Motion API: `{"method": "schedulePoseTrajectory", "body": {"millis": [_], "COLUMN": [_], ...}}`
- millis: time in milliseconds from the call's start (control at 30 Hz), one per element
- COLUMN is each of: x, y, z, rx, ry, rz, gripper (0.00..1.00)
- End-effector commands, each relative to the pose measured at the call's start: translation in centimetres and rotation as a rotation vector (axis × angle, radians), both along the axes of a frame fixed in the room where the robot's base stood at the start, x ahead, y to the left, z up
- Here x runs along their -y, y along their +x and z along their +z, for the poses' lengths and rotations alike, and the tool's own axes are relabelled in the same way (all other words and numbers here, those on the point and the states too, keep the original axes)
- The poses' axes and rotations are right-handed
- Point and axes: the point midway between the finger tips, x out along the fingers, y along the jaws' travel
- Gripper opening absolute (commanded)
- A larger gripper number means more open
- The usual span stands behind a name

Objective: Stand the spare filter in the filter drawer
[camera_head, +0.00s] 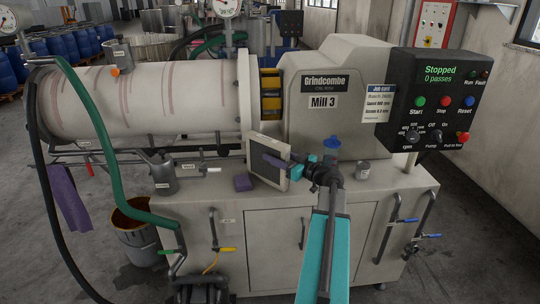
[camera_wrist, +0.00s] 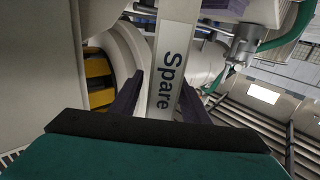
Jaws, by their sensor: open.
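The spare filter (camera_head: 263,174) is a thin, square, pale-framed panel. It stands upright, slightly tilted in the picture, on the bench top below the Mill 3 housing. In the wrist view its narrow edge, marked "Spare" (camera_wrist: 172,65), faces me. My gripper (camera_head: 281,162) is at the filter's right edge. In the wrist view my gripper's two dark purple fingers (camera_wrist: 160,98) lie on either side of that edge. The jaws are open; I cannot tell whether either finger touches the filter. I cannot make out the filter drawer in either view.
A metal jug (camera_head: 162,174) stands further left, and a small metal cup (camera_head: 363,169) to the right. A blue funnel-like piece (camera_head: 331,143) is behind my wrist. The bench top's right part (camera_head: 400,182) is mostly clear.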

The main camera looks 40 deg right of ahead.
Motion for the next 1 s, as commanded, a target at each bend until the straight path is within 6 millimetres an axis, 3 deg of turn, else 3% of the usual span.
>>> {"method": "schedulePoseTrajectory", "body": {"millis": [300,500,700,1000], "x": [0.4,0.6,0.7,0.6], "y": [-5.2,-7.6,-8.6,-8.6], "z": [-0.1,-0.1,0.0,0.0], "rx": [0.0,0.0,0.0,0.0], "ry": [-0.001,-0.001,0.0,0.0], "rz": [-0.001,-0.001,0.001,0.002], "gripper": [0.42,0.42,0.42,0.42]}}
